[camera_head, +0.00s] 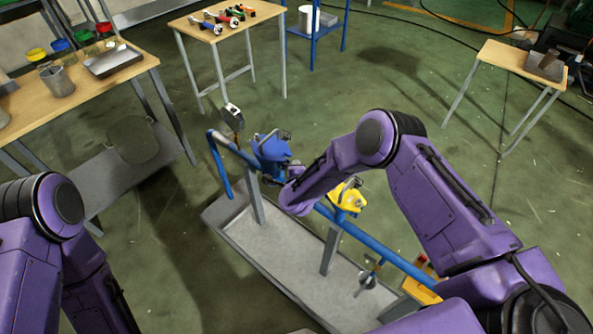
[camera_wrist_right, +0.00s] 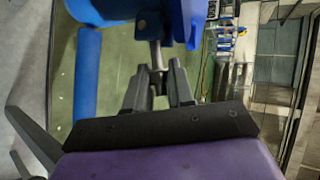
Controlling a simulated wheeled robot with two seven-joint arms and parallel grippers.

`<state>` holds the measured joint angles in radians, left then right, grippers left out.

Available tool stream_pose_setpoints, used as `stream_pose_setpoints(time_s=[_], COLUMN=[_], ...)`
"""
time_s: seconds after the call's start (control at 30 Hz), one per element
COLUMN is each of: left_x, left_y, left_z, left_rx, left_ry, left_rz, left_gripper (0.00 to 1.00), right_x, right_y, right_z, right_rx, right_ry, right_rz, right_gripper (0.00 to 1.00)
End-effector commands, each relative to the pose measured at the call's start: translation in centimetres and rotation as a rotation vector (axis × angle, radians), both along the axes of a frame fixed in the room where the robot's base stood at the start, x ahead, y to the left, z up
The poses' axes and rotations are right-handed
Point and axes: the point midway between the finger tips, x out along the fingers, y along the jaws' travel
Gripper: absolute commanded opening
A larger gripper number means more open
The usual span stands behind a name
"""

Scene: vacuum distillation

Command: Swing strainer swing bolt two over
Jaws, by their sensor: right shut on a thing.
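The blue strainer (camera_head: 270,148) sits on the blue pipe (camera_head: 352,230) above a grey tray, in the middle of the head view. Its blue body (camera_wrist_right: 185,18) fills the top of the right wrist view. A thin metal swing bolt (camera_wrist_right: 156,55) hangs from it there. My right gripper (camera_wrist_right: 158,82) is shut on this bolt, with one finger on each side of its lower part. In the head view my right wrist hides the gripper and the bolt. Only my left arm's links show at the lower left; its gripper is out of view.
A yellow valve (camera_head: 347,196) stands on the pipe just right of my right wrist. A gauge (camera_head: 232,115) rises at the pipe's far end. The grey tray (camera_head: 225,213) lies below.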

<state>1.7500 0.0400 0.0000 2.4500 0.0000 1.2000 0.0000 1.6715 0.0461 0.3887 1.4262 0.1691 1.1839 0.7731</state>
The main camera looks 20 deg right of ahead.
Motion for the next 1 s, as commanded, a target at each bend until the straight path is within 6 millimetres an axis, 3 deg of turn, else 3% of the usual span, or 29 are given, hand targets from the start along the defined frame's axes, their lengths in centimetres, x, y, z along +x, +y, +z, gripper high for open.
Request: stream_pose_setpoints(time_s=[0.4, 0.87, 0.9, 1.0], left_x=[0.0, 0.0, 0.0, 0.0], left_y=[0.0, 0.0, 0.0, 0.0], left_z=[0.24, 0.24, 0.24, 0.24], left_rx=[0.0, 0.0, 0.0, 0.0], left_ry=[0.0, 0.0, 0.0, 0.0], left_rz=[0.0, 0.0, 0.0, 0.0], left_gripper=[0.34, 0.34, 0.34, 0.34], right_x=[0.29, 0.3, 0.3, 0.3], right_y=[0.17, 0.2, 0.2, 0.2], right_z=[0.83, 0.85, 0.85, 0.85], right_rx=[-0.086, -0.092, -0.092, -0.092], right_ry=[0.128, 0.137, 0.137, 0.137], right_rz=[0.0, 0.0, 0.0, 0.0], right_gripper=[0.0, 0.0, 0.31, 0.31])
